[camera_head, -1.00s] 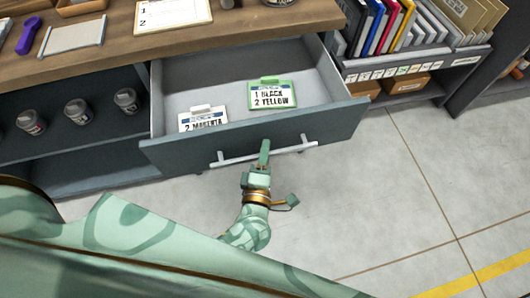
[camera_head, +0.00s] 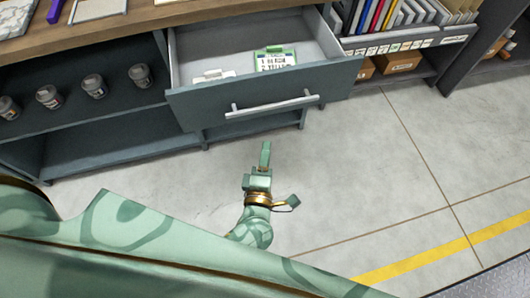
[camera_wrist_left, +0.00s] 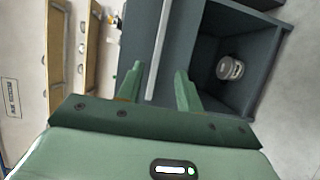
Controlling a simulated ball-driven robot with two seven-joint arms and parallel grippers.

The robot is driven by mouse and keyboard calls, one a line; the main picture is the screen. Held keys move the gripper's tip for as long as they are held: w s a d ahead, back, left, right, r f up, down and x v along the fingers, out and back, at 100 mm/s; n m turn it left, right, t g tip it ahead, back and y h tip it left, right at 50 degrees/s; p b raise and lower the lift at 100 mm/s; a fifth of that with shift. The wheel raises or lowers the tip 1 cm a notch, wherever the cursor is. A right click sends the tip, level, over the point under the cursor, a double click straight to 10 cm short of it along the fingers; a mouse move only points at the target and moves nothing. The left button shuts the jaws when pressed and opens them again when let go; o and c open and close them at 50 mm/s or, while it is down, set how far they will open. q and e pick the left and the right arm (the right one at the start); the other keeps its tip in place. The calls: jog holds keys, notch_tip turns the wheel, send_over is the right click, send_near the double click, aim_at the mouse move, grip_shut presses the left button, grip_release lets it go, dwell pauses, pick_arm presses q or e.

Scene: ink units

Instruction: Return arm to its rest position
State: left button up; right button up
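My left gripper (camera_head: 265,155) hangs in free air in front of the drawer, apart from its handle. The left wrist view shows its two fingers (camera_wrist_left: 160,76) spread with nothing between them. The grey-blue drawer (camera_head: 205,107) stands pulled out, and its pale bar handle (camera_head: 272,107) is clear of the fingers in the head view. Inside the drawer lie a green-clipped card (camera_head: 274,60) and a white-clipped card (camera_head: 213,76), the second mostly hidden by the drawer front. My right gripper is in neither view.
A wooden worktop (camera_head: 120,28) lies above open shelves with several small jars (camera_head: 93,86). To the right stand a shelf of coloured binders (camera_head: 385,15) and a cardboard box (camera_head: 397,62). The floor (camera_head: 360,150) around my left gripper is bare.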

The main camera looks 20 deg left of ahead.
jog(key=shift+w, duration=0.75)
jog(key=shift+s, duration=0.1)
